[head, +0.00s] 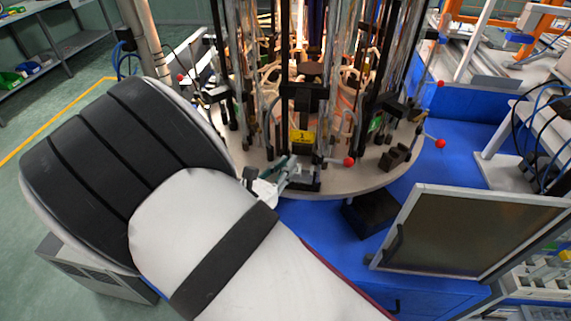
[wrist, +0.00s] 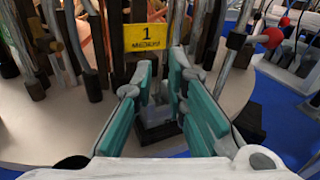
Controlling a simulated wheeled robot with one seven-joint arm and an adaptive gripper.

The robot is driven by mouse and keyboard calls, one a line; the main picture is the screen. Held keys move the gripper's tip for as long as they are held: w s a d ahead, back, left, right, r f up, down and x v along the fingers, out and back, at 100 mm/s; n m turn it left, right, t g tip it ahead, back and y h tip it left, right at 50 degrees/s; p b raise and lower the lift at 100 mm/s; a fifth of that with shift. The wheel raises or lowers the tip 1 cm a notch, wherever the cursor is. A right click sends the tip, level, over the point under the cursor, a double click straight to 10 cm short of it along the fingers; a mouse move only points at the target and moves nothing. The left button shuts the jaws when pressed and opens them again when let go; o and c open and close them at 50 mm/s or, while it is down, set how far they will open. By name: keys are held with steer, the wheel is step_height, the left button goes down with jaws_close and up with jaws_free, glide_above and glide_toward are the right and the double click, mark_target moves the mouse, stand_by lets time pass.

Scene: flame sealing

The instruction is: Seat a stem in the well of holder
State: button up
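My gripper (wrist: 164,82) reaches in over the round plate at the front of the machine, its teal fingers on either side of a gap. In the head view my gripper (head: 290,172) is small and partly hidden by my arm. A dark block-like holder (wrist: 158,133) stands on the plate between and below the fingers. A pale, partly clear piece (wrist: 156,112), possibly the stem, shows between the fingers just above the holder. I cannot tell whether the fingers touch it or whether it sits in the well, which is hidden.
A yellow sign marked 1 (wrist: 151,37) hangs just behind the fingers. Rods and red-knobbed levers (head: 349,161) crowd the round plate (head: 345,190). A framed dark panel (head: 470,232) stands at right. My arm covers the lower left of the head view.

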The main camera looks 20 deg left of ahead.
steer(key=shift+p+v, duration=0.6)
steer(key=shift+v, duration=1.2)
steer(key=o, duration=0.6)
steer(key=shift+c, duration=0.2)
steer(key=shift+r, duration=0.1)
steer(key=s+r+p, duration=0.2)
steer(key=s+r, duration=0.1)
steer(key=shift+a, duration=0.3)
stand_by(0.4)
